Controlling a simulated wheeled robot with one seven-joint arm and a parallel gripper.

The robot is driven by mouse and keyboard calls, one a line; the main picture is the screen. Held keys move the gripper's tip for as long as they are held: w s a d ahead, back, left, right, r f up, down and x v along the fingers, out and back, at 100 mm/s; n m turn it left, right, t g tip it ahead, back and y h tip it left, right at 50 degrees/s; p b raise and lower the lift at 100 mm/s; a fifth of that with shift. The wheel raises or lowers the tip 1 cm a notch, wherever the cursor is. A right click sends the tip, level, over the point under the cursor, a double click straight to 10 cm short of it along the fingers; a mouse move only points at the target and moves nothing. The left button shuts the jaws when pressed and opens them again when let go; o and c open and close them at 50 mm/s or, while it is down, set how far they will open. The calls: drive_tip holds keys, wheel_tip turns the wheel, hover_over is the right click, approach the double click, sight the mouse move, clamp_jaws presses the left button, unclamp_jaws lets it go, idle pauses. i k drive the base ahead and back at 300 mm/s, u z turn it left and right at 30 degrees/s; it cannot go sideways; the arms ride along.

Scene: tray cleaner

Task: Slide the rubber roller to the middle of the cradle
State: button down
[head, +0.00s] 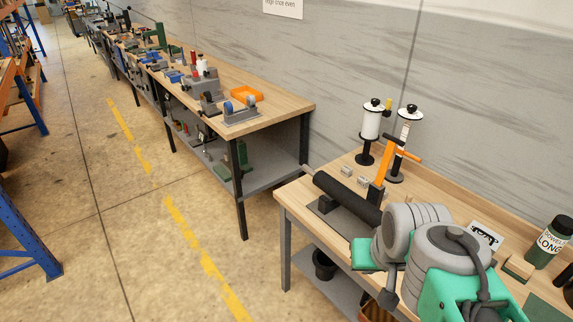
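The black rubber roller (343,195) lies across the near workbench, sloping down to the right in the head view. It rests over a dark cradle block (327,204) on a grey base plate (338,218). The roller's right end passes behind my grey and green arm, so its far end and any second cradle support are hidden. My gripper's fingers cannot be made out. Whether anything touches the roller's hidden end cannot be told.
An orange post with a crossbar (385,165) stands right behind the roller. Two spool stands (370,130) (405,140) are behind it. Small metal blocks (347,172) lie nearby. A dark green bottle (549,242) stands at right. A second workbench (285,108) is farther left, with floor between.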

sight(371, 215)
drive_tip(key=u, duration=0.85)
drive_tip(key=i, duration=1)
drive_tip(key=u, duration=0.85)
drive_tip(key=i, duration=1.2)
drive_tip(key=z, duration=0.6)
drive_tip(key=i, duration=0.8)
drive_tip(key=z, duration=1.25)
drive_tip(key=i, duration=0.45)
drive_tip(key=z, duration=0.5)
